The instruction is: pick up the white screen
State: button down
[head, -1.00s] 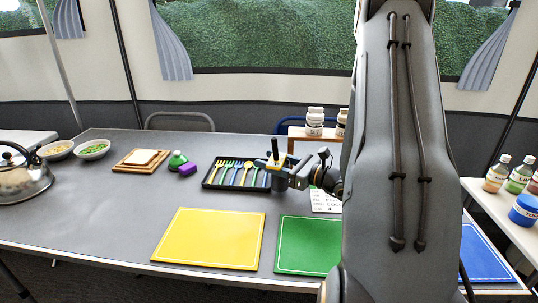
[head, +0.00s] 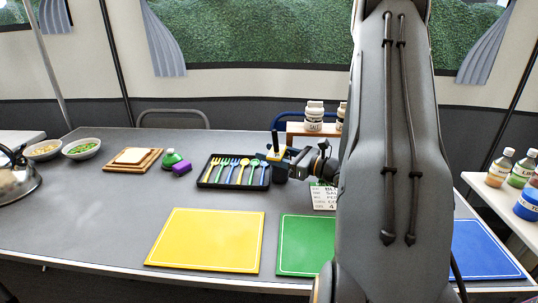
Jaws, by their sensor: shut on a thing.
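A small white card with dark lettering (head: 323,198), the only screen-like white thing I make out, stands on the grey table behind the green mat. My arm hides its right side. My gripper (head: 277,158) is to the left of and behind the card, at the right end of the black cutlery tray. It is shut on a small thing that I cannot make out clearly. Dark and yellow parts show at the jaws, and a dark block shows just below them.
The black tray (head: 212,180) holds several coloured utensils. A yellow mat (head: 205,240), a green mat (head: 303,245) and a blue mat (head: 484,250) lie along the front. A wooden stand (head: 297,128) with white jars is behind.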

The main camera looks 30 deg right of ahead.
jog(key=c, duration=0.9)
grip_release()
jog(key=shift+f, duration=0.1)
